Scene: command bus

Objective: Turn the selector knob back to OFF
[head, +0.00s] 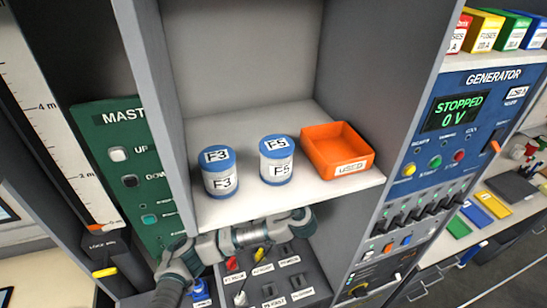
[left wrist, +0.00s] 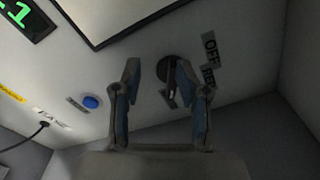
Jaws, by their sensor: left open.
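In the left wrist view, a dark round selector knob (left wrist: 167,72) sits on a pale panel. An OFF label (left wrist: 210,47) is at its upper right, with a second label, partly hidden by a finger, just below. My left gripper (left wrist: 157,68) is open. Its fingers reach to either side of the knob, the right finger close to it and overlapping its edge in the picture. Contact cannot be told. In the head view my left arm crosses below the shelf; its gripper is hidden there. My right gripper is not in view.
The wrist view also shows a blue button (left wrist: 90,102) and a green display (left wrist: 25,18). In the head view, the shelf (head: 235,207) holds canisters F3 (head: 220,172) and F5 (head: 276,160) and an orange tray (head: 361,165). A blue generator panel (head: 420,160) stands right.

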